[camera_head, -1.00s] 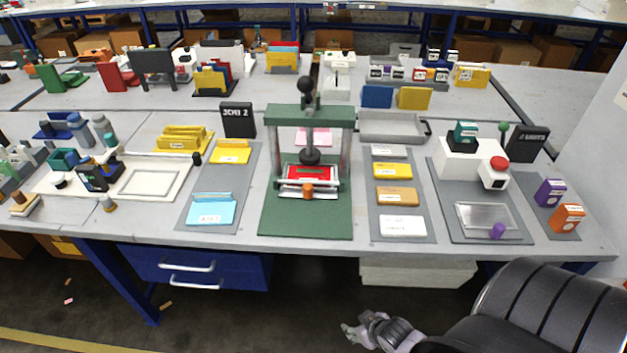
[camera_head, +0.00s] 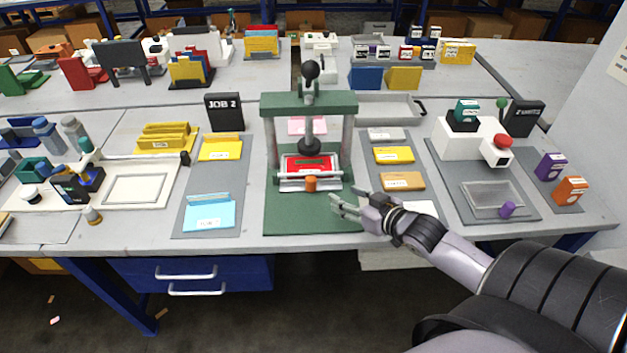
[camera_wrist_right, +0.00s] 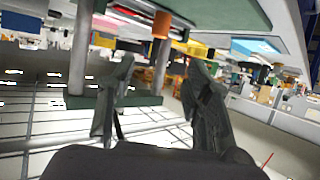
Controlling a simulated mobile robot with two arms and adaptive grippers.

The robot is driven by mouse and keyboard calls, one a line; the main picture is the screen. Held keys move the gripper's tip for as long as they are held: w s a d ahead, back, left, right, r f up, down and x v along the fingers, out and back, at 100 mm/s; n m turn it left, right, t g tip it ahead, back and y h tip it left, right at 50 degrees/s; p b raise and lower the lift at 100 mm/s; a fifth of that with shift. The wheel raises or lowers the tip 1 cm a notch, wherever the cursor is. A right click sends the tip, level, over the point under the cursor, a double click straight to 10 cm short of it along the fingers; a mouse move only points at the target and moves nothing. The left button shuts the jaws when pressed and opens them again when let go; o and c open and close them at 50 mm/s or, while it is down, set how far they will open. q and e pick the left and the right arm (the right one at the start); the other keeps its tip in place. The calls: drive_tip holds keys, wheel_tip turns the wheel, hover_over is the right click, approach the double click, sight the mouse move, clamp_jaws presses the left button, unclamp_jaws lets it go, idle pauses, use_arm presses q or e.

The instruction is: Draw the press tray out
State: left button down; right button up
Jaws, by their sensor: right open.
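The green press (camera_head: 308,218) stands in the middle of the bench, with two grey posts and a black-knobbed ram above. Its press tray (camera_head: 292,183) sits between the posts, holding a red piece (camera_head: 311,167). An orange knob (camera_head: 311,184) is on the tray's front edge; it also seems to show in the right wrist view (camera_wrist_right: 161,24). My right gripper (camera_head: 337,204) is open and empty, just right of and in front of the orange knob, apart from it, over the press's green base. Its two fingers also show in the right wrist view (camera_wrist_right: 155,95). My left gripper is not in view.
Grey mats with coloured cards (camera_head: 403,180) lie right of the press; my right arm passes over the nearest card. A blue card holder (camera_head: 209,211) stands to the left. A white machine with a red button (camera_head: 502,141) is farther right.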

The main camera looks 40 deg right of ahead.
sight(314, 181)
drive_tip(key=x, duration=1.5)
drive_tip(key=shift+w+f, duration=0.2)
drive_tip(key=shift+c, duration=0.3)
clamp_jaws()
